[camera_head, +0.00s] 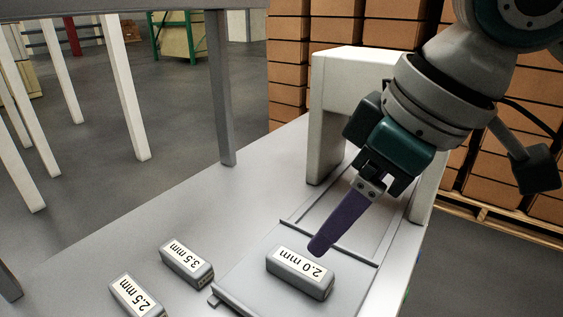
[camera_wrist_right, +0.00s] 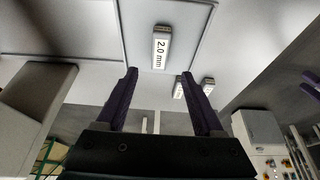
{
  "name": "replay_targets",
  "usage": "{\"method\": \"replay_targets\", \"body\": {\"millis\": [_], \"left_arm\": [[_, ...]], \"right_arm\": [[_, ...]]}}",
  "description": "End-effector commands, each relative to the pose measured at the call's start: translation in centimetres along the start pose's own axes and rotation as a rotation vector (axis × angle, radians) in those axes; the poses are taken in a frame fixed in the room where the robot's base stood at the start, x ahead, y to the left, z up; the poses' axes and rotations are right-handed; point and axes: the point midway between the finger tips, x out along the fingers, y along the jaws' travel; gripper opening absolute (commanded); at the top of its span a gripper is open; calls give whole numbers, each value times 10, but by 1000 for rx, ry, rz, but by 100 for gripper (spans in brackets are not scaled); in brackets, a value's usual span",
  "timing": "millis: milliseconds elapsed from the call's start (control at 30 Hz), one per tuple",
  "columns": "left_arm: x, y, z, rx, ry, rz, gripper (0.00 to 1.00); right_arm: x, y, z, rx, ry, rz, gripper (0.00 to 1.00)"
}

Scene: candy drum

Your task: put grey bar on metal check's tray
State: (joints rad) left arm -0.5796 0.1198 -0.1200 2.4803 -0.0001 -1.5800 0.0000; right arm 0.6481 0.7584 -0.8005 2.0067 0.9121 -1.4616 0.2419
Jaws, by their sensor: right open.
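A grey bar labelled 2.0 mm (camera_head: 300,273) lies flat on the metal check's tray (camera_head: 243,289), near the tray's front end. It also shows beyond the fingertips in the right wrist view (camera_wrist_right: 161,48). My right gripper (camera_head: 318,246) points down at the far edge of this bar in the head view, its purple fingers overlapping in line of sight. In the right wrist view the two fingers (camera_wrist_right: 158,74) are spread apart with nothing between them.
Grey bars labelled 3.5 mm (camera_head: 187,264) and 2.5 mm (camera_head: 137,298) lie on the table left of the tray. The metal check's pale arch (camera_head: 327,125) stands over the tray behind my gripper. The table surface (camera_head: 205,220) left of the arch is clear.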

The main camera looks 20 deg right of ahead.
Motion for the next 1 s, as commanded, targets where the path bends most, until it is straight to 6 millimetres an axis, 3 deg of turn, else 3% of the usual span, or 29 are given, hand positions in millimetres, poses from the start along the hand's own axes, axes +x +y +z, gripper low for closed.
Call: {"method": "replay_targets", "body": {"millis": [100,300,567,700,900,1000], "left_arm": [[-3,0,-1,0,0,0,50],[-3,0,-1,0,0,0,50],[-3,0,-1,1,-1,-1,50],[-3,0,-1,2,-1,-1,50],[-3,-1,-1,2,-1,-1,50],[-3,0,0,2,-1,-1,50]], "right_arm": [[-14,0,0,0,1,1,69],[-15,-5,1,-4,5,-7,69],[15,-66,21,23,94,-57,69],[23,-81,57,165,108,-13,69],[20,-77,133,376,0,120,69],[16,-75,162,431,-57,171,69]]}}
